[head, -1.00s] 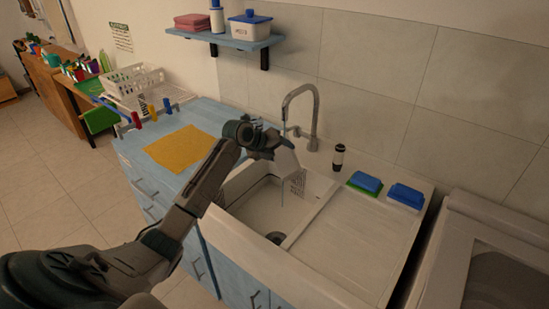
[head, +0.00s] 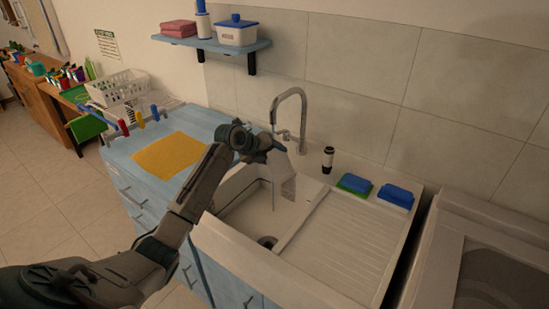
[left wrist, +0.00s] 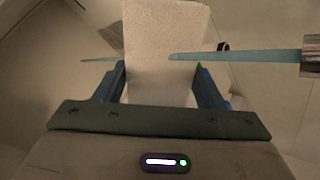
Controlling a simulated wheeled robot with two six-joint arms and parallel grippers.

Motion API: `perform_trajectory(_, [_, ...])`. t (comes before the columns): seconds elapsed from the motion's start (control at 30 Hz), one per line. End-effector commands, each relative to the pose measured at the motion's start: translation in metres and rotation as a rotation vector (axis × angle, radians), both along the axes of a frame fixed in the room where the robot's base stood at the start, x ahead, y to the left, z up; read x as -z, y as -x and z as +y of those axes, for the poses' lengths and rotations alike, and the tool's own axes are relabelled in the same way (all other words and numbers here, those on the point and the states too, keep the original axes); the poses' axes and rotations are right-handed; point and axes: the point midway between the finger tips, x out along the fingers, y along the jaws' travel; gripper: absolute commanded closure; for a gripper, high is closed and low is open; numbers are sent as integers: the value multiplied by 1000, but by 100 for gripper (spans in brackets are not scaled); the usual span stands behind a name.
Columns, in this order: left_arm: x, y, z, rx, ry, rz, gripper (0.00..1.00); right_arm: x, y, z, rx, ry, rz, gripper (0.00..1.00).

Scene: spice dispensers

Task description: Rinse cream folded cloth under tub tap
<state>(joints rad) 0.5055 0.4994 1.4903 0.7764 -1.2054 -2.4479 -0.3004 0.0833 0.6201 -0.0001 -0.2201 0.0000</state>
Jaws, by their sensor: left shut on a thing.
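My left gripper (head: 276,150) is shut on a pale cream folded cloth (head: 283,180), which hangs over the tub (head: 238,247). In the left wrist view the cloth (left wrist: 165,45) sits between the two blue fingers (left wrist: 160,88). The tub tap (head: 302,112) is running. Its pale blue stream (left wrist: 240,57) comes from the spout (left wrist: 311,56) at the right of the wrist view, meets the cloth's outline and shows again beyond its left edge. In the head view my gripper partly hides the stream. My right gripper is out of view.
A yellow cloth (head: 168,155) lies flat on the blue counter left of the tub. A dark bottle (head: 328,160) and two blue sponges (head: 396,195) stand by the ribbed drainboard (head: 350,238). A shelf (head: 215,46) hangs above.

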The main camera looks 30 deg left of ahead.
Motion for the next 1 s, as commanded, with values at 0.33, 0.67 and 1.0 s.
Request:
perform_trajectory(0.33, [0, 0, -7, -1, 0, -1, 61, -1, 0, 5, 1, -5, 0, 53])
perform_trajectory(0.67, [0, 0, 2, 0, -2, 0, 61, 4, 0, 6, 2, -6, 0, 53])
perform_trajectory(1.0, [0, 0, 6, 0, -1, -1, 61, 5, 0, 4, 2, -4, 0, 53])
